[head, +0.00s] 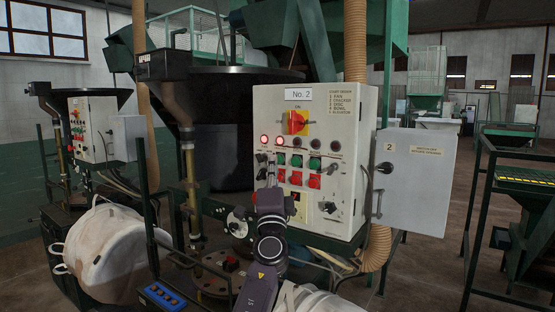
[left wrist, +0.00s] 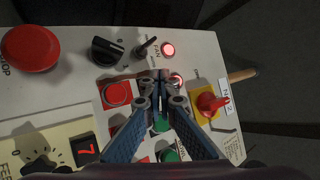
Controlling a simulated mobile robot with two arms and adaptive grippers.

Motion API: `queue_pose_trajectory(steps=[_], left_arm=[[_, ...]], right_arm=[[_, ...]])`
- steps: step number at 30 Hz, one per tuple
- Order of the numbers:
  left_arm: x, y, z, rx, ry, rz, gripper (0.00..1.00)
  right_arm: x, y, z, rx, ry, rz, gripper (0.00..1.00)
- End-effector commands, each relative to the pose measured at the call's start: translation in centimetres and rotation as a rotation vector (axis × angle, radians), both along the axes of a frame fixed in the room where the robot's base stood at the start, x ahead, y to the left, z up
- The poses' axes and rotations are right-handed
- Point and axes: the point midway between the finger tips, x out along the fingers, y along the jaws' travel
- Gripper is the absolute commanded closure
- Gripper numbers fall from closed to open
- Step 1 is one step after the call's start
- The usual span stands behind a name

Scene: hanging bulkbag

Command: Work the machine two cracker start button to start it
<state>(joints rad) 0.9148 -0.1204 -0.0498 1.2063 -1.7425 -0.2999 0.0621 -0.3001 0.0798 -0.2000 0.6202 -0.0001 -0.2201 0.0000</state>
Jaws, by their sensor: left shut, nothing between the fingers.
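The machine two control panel (head: 335,150), labelled No. 2, stands in the middle of the head view. It carries a red and yellow rotary switch (head: 296,122), a row of lights with the two leftmost lit red, and rows of green and red push buttons (head: 315,162). My left gripper (head: 271,195) is in front of the panel's lower left. In the left wrist view its shut, empty fingertips (left wrist: 160,98) are over the button block, between a red button (left wrist: 117,93) and a lit light (left wrist: 177,80). They hide what is behind them; contact cannot be told.
In the left wrist view a red stop knob (left wrist: 30,48), a black selector (left wrist: 105,48) and a toggle (left wrist: 147,45) stick out nearby. An open panel door (head: 418,175) is at the right. A white bag (head: 110,250) and a second panel (head: 95,125) are at the left.

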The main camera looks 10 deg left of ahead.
Motion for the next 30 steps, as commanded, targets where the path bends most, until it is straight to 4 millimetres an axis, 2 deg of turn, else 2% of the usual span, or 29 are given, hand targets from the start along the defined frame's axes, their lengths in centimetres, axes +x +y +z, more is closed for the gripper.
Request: queue_pose_trajectory(steps=[4, 17, 24, 30], left_arm=[[-0.8, 0.3, 0.2, 0.000, 0.000, 0.000, 1.00], [-1.3, 0.5, 0.1, 0.000, 0.000, 0.002, 1.00], [-3.5, 1.3, 0.4, 0.000, 0.001, 0.002, 1.00], [-5.2, 1.9, 0.2, 0.001, 0.001, 0.002, 1.00]], right_arm=[[0.0, 0.0, 1.0, 0.000, 0.000, 0.000, 0.74], [0.0, 0.0, 1.4, 0.000, 0.000, 0.000, 0.74], [0.0, 0.0, 3.8, 0.000, 0.000, 0.000, 0.74], [0.0, 0.0, 5.0, 0.000, 0.000, 0.000, 0.74]])
